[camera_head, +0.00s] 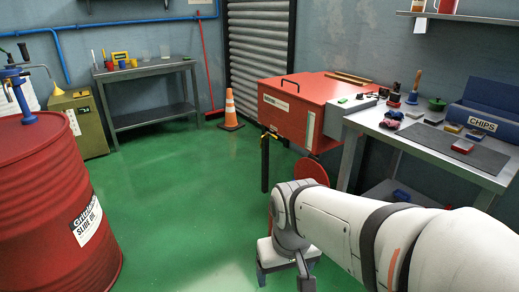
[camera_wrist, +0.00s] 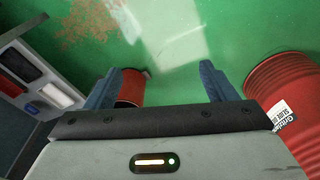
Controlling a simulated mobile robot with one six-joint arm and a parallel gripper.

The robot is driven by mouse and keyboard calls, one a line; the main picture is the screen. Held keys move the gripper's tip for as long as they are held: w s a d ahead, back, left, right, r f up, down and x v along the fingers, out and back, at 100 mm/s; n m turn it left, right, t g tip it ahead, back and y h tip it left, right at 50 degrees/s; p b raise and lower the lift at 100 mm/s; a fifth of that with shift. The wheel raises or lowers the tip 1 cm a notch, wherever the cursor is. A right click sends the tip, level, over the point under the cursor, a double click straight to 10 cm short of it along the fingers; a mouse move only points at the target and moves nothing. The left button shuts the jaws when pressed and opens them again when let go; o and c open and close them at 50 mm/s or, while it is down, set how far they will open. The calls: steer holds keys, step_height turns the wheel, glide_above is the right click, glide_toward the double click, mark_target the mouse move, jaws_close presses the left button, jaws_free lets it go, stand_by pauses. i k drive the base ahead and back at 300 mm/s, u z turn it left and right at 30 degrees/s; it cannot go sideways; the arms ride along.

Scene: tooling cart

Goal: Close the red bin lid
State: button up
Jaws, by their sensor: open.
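A round red lid (camera_head: 311,170) stands raised and tilted beside the workbench in the head view, its lower part hidden behind my arm. A strip of red (camera_head: 270,215) shows below it, left of my arm; most of the bin is hidden. In the wrist view a red bin (camera_wrist: 133,86) with a dark part at its lower end lies just right of the left finger, partly covered by it. My gripper (camera_wrist: 160,70) is open with nothing between its fingers. It also shows in the head view (camera_head: 284,278), pointing down in front of the bin.
A large red drum (camera_head: 38,200) stands at the left. A workbench (camera_head: 430,160) with tools is at the right, beside a red cabinet (camera_head: 300,105). A dark post (camera_head: 265,165) and an orange cone (camera_head: 230,112) stand on the floor. The green floor between is clear.

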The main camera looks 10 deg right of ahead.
mark_target(310, 167)
steer(key=k, duration=1.3)
steer(key=z, duration=0.45)
steer(key=i, duration=0.9)
steer(key=z, duration=0.4)
steer(key=i, duration=0.9)
steer(key=u, duration=0.3)
